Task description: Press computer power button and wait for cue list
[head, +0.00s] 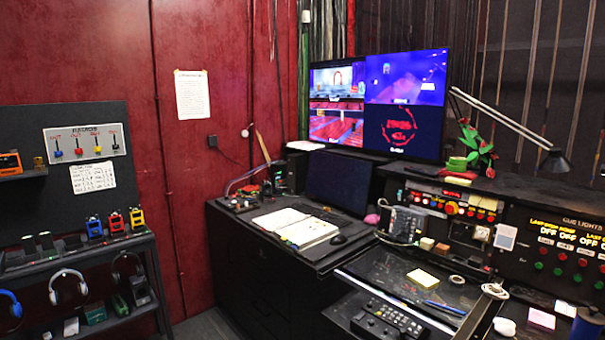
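A dark, blank computer screen (338,182) stands on the black desk at the back corner. I cannot pick out its power button, and no cue list shows on it. A large wall monitor (405,75) above it is lit and split into several pictures. A cue lights panel (565,245) with red and green buttons is at the right. Neither of my grippers is in view.
An open book (305,229) and a mouse (338,240) lie on the desk (262,252). A desk lamp (553,160) leans over the right side. A rack (100,275) with headsets and radios stands at the left. Some floor (205,325) shows between rack and desk.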

